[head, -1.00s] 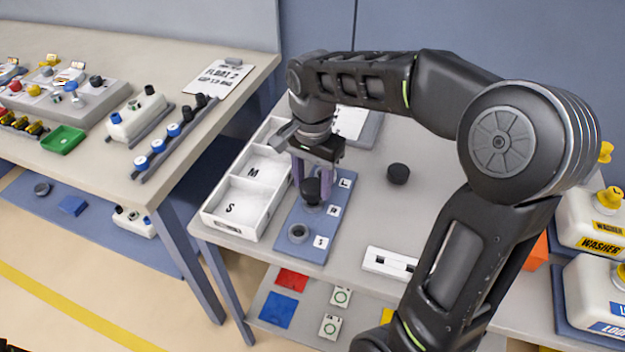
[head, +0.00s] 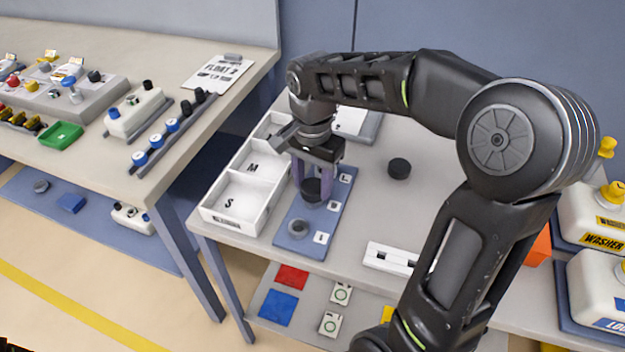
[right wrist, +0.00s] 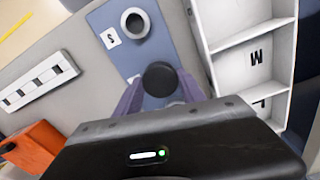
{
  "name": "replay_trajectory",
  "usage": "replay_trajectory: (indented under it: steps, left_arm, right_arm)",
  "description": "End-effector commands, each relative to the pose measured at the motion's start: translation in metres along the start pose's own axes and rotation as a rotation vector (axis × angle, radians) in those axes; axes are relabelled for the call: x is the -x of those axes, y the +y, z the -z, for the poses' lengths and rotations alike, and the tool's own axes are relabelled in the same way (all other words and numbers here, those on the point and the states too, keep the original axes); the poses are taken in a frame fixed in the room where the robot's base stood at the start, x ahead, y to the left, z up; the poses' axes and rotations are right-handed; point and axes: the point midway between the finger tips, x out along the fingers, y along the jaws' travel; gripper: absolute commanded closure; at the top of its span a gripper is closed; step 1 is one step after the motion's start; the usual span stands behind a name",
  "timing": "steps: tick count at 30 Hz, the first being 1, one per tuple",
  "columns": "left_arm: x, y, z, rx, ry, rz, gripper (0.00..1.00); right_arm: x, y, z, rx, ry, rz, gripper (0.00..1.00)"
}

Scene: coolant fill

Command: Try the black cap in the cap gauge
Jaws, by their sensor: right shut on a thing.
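The cap gauge is a blue plate (head: 286,243) with ring-shaped seats and white letter labels, lying on the table. My right gripper (head: 312,192) is over the middle of the plate and is shut on a black cap (head: 316,183). The held cap also shows between the purple fingers in the right wrist view (right wrist: 160,78). It is upright at the middle seat; whether it rests in that seat I cannot tell, as cap and fingers hide it. The grey ring seat by the S label (head: 298,228) is empty.
A white sorting tray (head: 236,226) with lettered compartments stands left of the gauge. A second black cap (head: 399,168) lies on bare table to the right. A white slotted block (head: 388,258) sits near the front edge.

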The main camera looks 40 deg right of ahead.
Motion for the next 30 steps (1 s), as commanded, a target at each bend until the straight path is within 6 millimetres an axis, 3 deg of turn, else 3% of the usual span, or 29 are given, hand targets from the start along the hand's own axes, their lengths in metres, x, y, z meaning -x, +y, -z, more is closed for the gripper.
replay_trajectory:
  steps: [13,14,23,30]
  left_arm:
    - [-0.0054,-0.0021,0.0000,0.000,0.000,0.000,0.64]
    - [-0.0052,-0.0020,0.0000,0.000,0.000,0.000,0.64]
    - [-0.0051,-0.0020,-0.0001,0.000,0.000,0.000,0.64]
    - [-0.0051,-0.0020,0.0002,0.000,0.001,0.000,0.64]
  right_arm:
    - [-0.0078,0.0001,0.0000,0.000,0.000,0.000,0.97]
    - [-0.0076,0.0001,0.0000,0.000,0.000,0.000,0.52]
    - [-0.0074,0.0001,0.0000,0.000,0.000,0.000,0.28]
    - [-0.0072,0.0001,0.0000,0.000,0.000,0.000,0.28]
